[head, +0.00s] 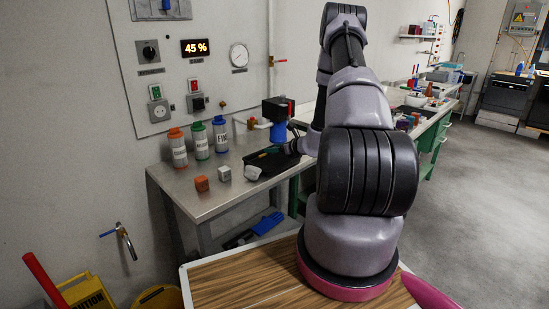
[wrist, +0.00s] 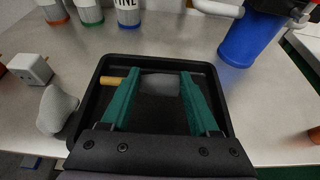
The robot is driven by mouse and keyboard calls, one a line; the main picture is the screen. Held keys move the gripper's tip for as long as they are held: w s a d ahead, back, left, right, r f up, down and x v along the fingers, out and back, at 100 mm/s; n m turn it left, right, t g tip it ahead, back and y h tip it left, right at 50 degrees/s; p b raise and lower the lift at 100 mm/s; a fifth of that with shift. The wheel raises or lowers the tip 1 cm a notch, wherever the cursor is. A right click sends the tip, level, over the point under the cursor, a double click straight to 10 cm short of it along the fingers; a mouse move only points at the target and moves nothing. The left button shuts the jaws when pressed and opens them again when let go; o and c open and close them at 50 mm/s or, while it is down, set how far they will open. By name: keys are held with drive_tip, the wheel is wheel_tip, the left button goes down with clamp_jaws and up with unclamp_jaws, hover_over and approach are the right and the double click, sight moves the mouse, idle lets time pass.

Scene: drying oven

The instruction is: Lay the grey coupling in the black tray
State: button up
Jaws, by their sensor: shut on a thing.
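The grey coupling (wrist: 160,84) is a short rounded cylinder between the green fingertips of my gripper (wrist: 159,78) in the wrist view. My gripper is shut on it, with the fingers over the black tray (wrist: 222,66). I cannot tell whether the coupling touches the tray floor. The tray also shows on the metal bench in the head view (head: 262,166), where my arm hides part of it and the coupling cannot be made out. A brass-coloured piece (wrist: 110,80) shows just left of the left finger; whether it joins the coupling is unclear.
A pale rounded object (wrist: 56,108) stands close to the tray's left side. A white block (wrist: 30,68) and an orange block (head: 201,183) are farther left. Several labelled bottles (head: 200,140) stand behind. A blue cylinder (wrist: 250,40) is close to the tray's back right.

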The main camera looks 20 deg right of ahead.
sight(275, 163)
drive_tip(key=shift+f, duration=1.75)
drive_tip(key=shift+f, duration=0.15)
drive_tip(key=o, duration=1.4)
drive_tip(key=shift+c, duration=0.2)
